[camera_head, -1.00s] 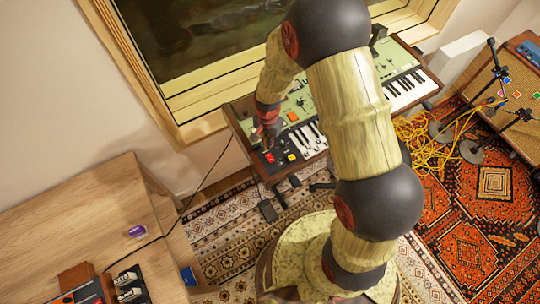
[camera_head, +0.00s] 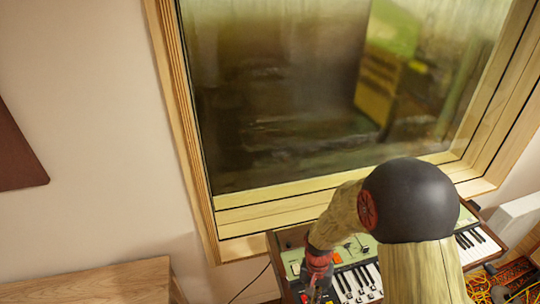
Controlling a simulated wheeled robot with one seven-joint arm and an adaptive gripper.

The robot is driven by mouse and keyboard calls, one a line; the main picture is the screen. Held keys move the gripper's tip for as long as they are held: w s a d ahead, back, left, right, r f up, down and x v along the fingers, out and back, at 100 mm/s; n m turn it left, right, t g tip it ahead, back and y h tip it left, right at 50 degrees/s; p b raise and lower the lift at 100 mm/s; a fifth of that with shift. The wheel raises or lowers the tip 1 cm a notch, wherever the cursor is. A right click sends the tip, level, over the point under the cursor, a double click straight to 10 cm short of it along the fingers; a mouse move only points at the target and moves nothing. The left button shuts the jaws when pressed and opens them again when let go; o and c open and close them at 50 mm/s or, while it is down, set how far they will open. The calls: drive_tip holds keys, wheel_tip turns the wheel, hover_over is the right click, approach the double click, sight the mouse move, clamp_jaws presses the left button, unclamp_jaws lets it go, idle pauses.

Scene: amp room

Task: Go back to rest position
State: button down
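My arm rises from the lower right, with a wood-textured link and a dark ball joint, and bends down to the left. My gripper (camera_head: 318,284) is at the bottom edge, over the left part of the keyboard synthesizer (camera_head: 291,266). Its fingers are small, dark and partly cut off by the frame. I cannot tell whether they are open or touching the keyboard. My arm hides the middle of the keyboard.
A wood-framed window (camera_head: 290,110) fills the wall behind the keyboard. A wooden desk (camera_head: 95,284) stands at the lower left. Yellow cables (camera_head: 482,284) lie at the lower right. A dark panel (camera_head: 18,150) hangs on the left wall.

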drive_tip(key=s+d+r+n+t+b, duration=0.1)
drive_tip(key=s+r, duration=0.3)
drive_tip(key=r, duration=0.6)
drive_tip(key=s+d+r+n+t+b, duration=0.1)
drive_tip(key=s+r+t, duration=0.3)
drive_tip(key=r, duration=0.7)
drive_tip(key=s+d+r+n+t+b, duration=0.1)
drive_tip(key=s+d+r+n+t, duration=0.1)
drive_tip(key=r, duration=0.8)
drive_tip(key=shift+s+d+r+t+b, duration=0.3)
drive_tip(key=shift+s+d, duration=0.2)
drive_tip(key=shift+s, duration=0.65)
